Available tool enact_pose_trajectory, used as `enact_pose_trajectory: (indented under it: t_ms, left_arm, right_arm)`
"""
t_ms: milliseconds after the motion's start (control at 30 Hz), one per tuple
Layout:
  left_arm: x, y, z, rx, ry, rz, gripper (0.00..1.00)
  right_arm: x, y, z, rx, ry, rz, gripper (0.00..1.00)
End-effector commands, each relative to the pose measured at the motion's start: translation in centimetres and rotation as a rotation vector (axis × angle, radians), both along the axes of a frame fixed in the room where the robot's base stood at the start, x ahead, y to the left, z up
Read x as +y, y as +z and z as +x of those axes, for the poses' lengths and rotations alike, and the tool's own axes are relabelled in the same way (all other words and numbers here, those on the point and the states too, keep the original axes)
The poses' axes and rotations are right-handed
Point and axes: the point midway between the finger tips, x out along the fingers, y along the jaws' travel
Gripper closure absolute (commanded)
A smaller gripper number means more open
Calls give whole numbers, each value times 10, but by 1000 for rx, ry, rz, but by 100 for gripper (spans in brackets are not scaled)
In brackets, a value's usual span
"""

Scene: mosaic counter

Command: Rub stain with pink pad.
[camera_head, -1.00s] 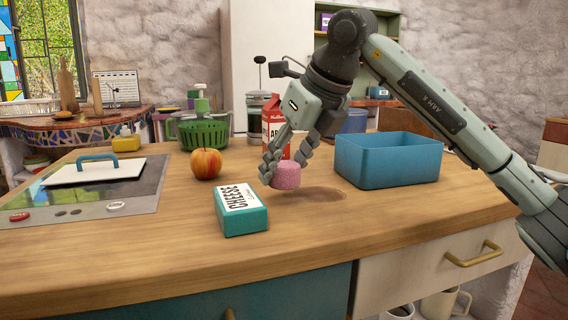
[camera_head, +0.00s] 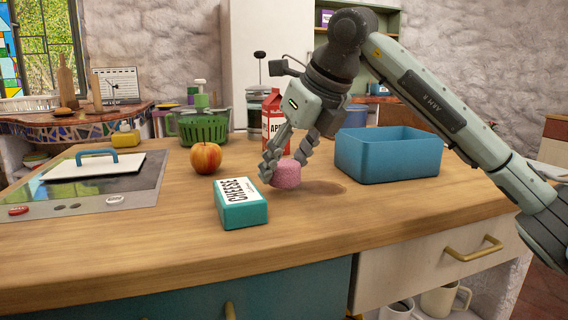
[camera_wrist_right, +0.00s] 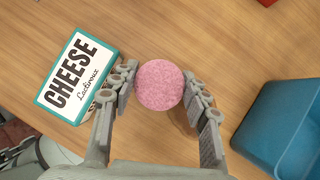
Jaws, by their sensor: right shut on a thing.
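The pink pad (camera_head: 287,174) is a speckled round block held between the fingers of my right gripper (camera_head: 283,163). It is just above or on the wooden counter; I cannot tell whether it touches. In the right wrist view the pad (camera_wrist_right: 159,85) shows from above between the two fingers (camera_wrist_right: 163,100). A brownish stain (camera_head: 324,187) lies on the counter, its visible part just to the right of the pad. In the wrist view the stain is mostly hidden behind the pad and right finger. My left gripper is not in view.
A teal cheese box (camera_head: 241,211) lies close to the left of the pad. A blue open bin (camera_head: 388,164) stands to the right. An apple (camera_head: 206,157) and a red carton (camera_head: 270,118) are behind. The counter front (camera_head: 330,225) is clear.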

Motion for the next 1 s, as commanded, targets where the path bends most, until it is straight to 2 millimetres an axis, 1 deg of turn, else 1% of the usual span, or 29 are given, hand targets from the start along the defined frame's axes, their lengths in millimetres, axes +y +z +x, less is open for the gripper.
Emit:
enact_pose_trajectory:
  t_ms: [1000]
  left_arm:
    - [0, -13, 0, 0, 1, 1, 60]
  right_arm:
    - [0, -17, 0, 0, 0, 0, 77]
